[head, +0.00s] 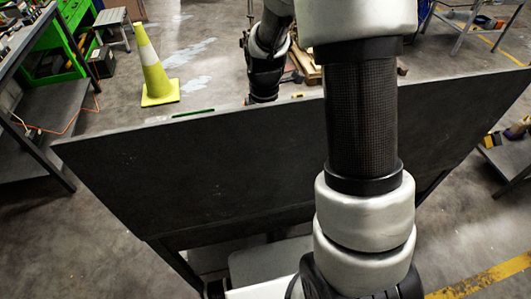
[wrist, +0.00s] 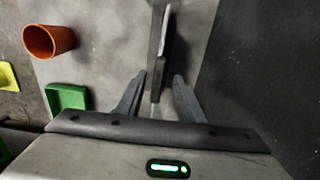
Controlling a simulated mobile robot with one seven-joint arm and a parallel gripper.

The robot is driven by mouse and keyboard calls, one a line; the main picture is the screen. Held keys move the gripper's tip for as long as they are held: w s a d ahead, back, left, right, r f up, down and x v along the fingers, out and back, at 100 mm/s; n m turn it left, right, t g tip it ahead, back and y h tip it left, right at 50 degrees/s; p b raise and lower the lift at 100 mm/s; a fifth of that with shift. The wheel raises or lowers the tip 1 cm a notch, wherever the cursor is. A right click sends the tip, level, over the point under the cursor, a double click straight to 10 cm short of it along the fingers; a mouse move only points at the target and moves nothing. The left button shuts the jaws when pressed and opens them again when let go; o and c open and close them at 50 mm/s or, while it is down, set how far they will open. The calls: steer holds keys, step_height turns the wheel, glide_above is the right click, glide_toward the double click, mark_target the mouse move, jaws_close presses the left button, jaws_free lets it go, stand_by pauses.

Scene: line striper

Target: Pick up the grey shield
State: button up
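A thin grey upright plate, which looks like the grey shield (wrist: 163,45), stands edge-on in the upper middle of the wrist view. Its lower end reaches down between the fingertips of my gripper (wrist: 160,78). The gripper is open, with a finger on each side of the plate and a visible gap at each side. In the head view I cannot make out the shield. My wrist (head: 265,75) shows there beyond the dark panel's far edge, and my fingers are hidden.
An orange cup (wrist: 48,41), a green box (wrist: 67,98) and a yellow item (wrist: 8,77) lie left of my gripper. A large dark panel (head: 200,165) fills the middle of the head view. A yellow cone (head: 158,75) stands at upper left.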

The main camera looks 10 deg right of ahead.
steer(key=shift+w+d+f+p, duration=0.1)
steer(key=shift+f+p, duration=0.1)
steer(key=shift+f, duration=1.15)
steer(key=shift+w+d+f+p, duration=0.1)
steer(key=shift+f+p, duration=0.05)
steer(key=shift+f, duration=1.2)
jaws_close()
